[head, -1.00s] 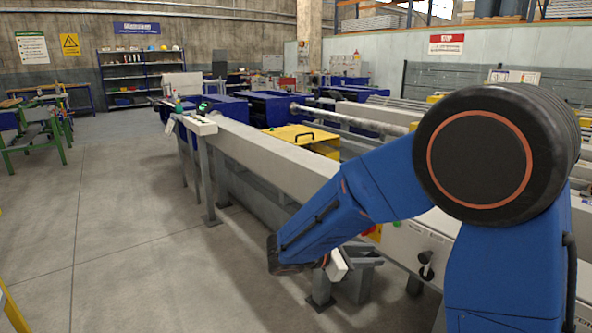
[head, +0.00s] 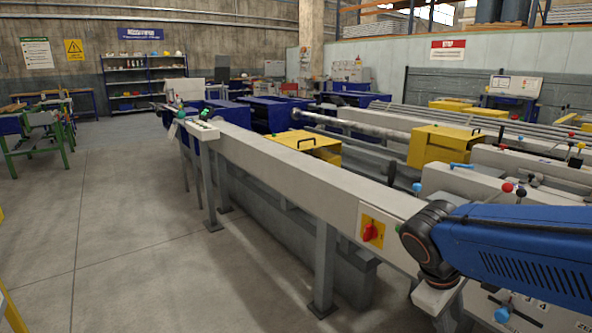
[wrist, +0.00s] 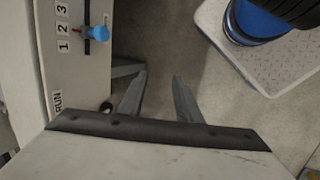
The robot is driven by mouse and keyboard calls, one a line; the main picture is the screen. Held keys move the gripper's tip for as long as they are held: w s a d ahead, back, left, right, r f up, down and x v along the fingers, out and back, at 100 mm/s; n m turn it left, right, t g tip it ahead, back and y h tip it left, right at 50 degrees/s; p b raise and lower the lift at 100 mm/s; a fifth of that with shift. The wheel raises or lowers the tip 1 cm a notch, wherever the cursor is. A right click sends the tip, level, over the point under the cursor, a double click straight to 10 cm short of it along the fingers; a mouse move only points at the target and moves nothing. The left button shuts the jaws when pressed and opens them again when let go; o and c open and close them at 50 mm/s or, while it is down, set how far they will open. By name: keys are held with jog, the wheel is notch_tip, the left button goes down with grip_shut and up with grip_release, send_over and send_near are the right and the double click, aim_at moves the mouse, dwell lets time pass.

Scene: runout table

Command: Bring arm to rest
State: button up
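My blue arm (head: 530,245) reaches in from the right edge of the head view, low over the near end of the machine. It ends in a dark wrist joint (head: 430,245) with a pale block below it. In the wrist view my gripper (wrist: 160,75) shows two grey fingers, apart, with nothing held between them. Below them is a pale block with a dark edge. The fingertips point over floor, beside a machine panel. Any fingers in the head view are too unclear to tell.
The long grey runout table (head: 290,175) runs away to the back left. A red switch on yellow (head: 371,231) is left of my wrist. A blue-knobbed lever (wrist: 98,33) sits on the panel beside my gripper. Yellow covers (head: 440,146) stand behind. Floor at left is open.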

jog(key=s+a+r+m+t+y, duration=0.2)
jog(key=s+a+m+t+y, duration=0.1)
jog(key=s+m, duration=0.3)
jog(key=shift+s+m+t+y, duration=0.35)
jog(key=shift+m+t+y, duration=0.05)
jog(key=shift+y, duration=0.3)
dwell(0.4)
